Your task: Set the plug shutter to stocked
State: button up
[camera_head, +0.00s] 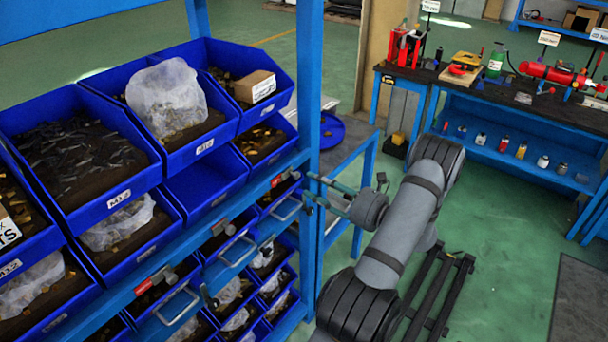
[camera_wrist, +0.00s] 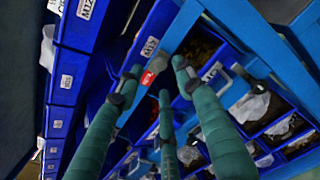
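Small shutters with red fields and grey knobs sit along the blue shelf beam. One, with a red patch (camera_head: 277,182), is at the right end near the blue post. Others show as a grey knob (camera_head: 222,223) mid-beam and a red plate (camera_head: 150,291) at lower left. I cannot read which is the plug shutter. My gripper (camera_head: 310,187) points left at the post, its teal fingers apart and empty. In the wrist view the spread fingertips (camera_wrist: 157,76) frame a red patch (camera_wrist: 149,77) beside a white label. I cannot tell whether any finger touches it.
Blue bins (camera_head: 75,160) with parts and plastic bags fill the shelf above the beam. Smaller bins and metal pull handles (camera_head: 236,251) lie below. The blue post (camera_head: 308,80) stands close to my gripper. A workbench (camera_head: 520,95) with tools is at the back right.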

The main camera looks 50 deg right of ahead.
aim_at(298, 176)
jog(key=shift+w+p, duration=0.6)
jog(key=shift+w, duration=1.8)
grip_shut()
